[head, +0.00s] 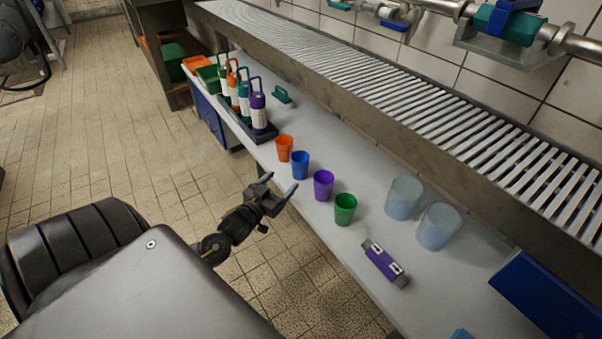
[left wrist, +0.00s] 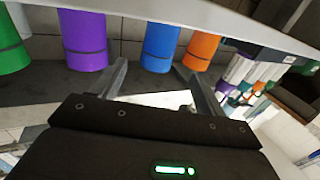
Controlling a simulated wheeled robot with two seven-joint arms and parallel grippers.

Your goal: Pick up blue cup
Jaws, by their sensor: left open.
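The blue cup (head: 300,165) stands upright on the grey bench, between an orange cup (head: 284,148) and a purple cup (head: 323,185). A green cup (head: 345,209) stands at the near end of this row. My left gripper (head: 281,190) is open and empty by the bench's front edge, just short of the blue and purple cups. In the left wrist view the blue cup (left wrist: 160,47) shows upside down beyond the two fingers (left wrist: 160,85), between the purple cup (left wrist: 84,40) and the orange cup (left wrist: 201,50). My right gripper is in neither view.
Bottles with handles (head: 244,97) stand in a dark tray at the far end. A slatted metal conveyor (head: 420,95) runs behind. Open tiled floor (head: 130,150) lies left.

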